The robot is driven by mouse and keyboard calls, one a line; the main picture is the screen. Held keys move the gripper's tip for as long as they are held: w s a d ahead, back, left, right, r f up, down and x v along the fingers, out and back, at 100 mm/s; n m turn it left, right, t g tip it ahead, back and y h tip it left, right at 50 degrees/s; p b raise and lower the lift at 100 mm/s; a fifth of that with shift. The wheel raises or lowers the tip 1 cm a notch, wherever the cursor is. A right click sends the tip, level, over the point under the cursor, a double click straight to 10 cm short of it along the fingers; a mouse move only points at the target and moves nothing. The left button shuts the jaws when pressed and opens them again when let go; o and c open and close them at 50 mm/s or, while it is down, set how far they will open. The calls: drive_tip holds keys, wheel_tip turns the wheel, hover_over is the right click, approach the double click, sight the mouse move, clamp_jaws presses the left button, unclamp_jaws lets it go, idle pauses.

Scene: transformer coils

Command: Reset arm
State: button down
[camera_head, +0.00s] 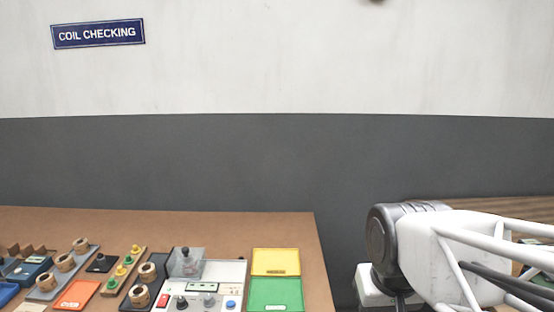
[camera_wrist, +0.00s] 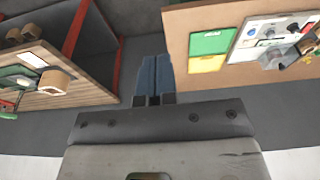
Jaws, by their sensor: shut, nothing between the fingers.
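My gripper (camera_wrist: 154,84) shows in the wrist view, with its two blue-grey fingers side by side and closed together. It is empty and hangs over the grey floor between a brown workbench and a wooden shelf unit. In the head view my white arm fills the lower right, and the gripper itself is not visible there. The brown workbench (camera_head: 290,228) stands to the left of the arm, clear of it.
The bench holds a yellow tray (camera_head: 275,262), a green tray (camera_head: 275,294), a tester panel (camera_head: 205,290) with knobs, an orange tray (camera_head: 77,295) and several coils (camera_head: 139,296). A wooden unit (camera_wrist: 100,90) stands left in the wrist view. Bare floor (camera_wrist: 140,50) lies between.

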drive_tip(key=s, duration=0.1)
drive_tip(key=s+d, duration=0.1)
drive_tip(key=s, duration=0.1)
drive_tip(key=shift+s+d+f, duration=0.15)
drive_tip(key=shift+d+f, duration=0.15)
drive_tip(key=shift+f, duration=0.05)
